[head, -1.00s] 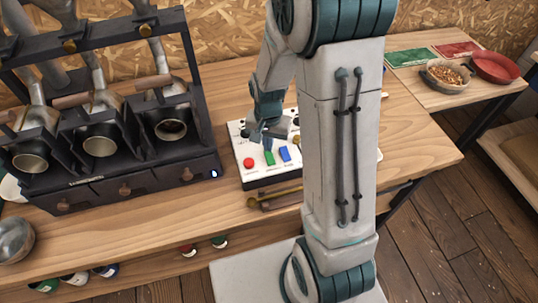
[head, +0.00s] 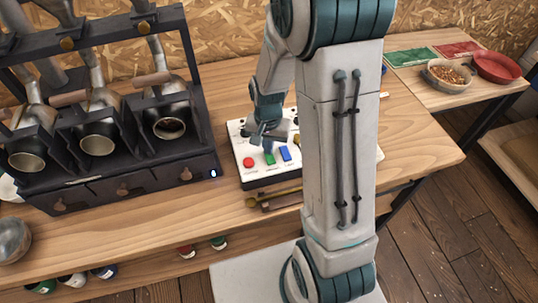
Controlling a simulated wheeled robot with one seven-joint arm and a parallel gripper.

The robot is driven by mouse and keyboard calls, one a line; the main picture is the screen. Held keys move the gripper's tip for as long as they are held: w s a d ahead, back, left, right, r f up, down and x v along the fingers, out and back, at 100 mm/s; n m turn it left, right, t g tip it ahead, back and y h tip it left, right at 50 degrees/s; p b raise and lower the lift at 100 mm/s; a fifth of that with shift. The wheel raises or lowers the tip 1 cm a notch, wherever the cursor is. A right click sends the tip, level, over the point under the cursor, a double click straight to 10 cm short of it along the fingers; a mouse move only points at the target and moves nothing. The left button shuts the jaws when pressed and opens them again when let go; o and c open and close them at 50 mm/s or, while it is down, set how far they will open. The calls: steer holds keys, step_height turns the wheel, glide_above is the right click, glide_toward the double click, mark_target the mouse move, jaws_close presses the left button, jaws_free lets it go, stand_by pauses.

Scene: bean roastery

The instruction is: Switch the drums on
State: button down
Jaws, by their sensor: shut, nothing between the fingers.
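A white control panel (head: 245,172) lies on the wooden bench, with a red button (head: 249,162), a green switch (head: 269,158) and a blue switch (head: 285,153) along its front. My gripper (head: 267,143) is shut and empty over the panel, just behind the green switch. I cannot tell whether it touches the switch. My arm hides the right part of the panel. The dark roaster (head: 120,165) with three drums (head: 98,145) stands to the left. A small blue-white light (head: 213,173) shows at its lower right corner.
Wooden-handled tools (head: 272,197) lie in front of the panel. A metal bowl (head: 12,241) sits at the bench's left end. A side table at right holds a bowl of beans (head: 447,75), a red dish (head: 497,67), and green (head: 407,57) and red mats (head: 458,49). Bench between roaster and panel is clear.

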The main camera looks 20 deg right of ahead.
steer(key=shift+r+p, duration=2.5)
steer(key=shift+r, duration=0.9)
steer(key=s+r+n+t, duration=0.3)
steer(key=s+r+n, duration=0.3)
steer(key=s+r, duration=0.8)
step_height(320, 180, up, 4)
steer(key=shift+s+f+t, duration=0.1)
steer(key=shift+s+t, duration=0.15)
steer(key=shift+t, duration=0.15)
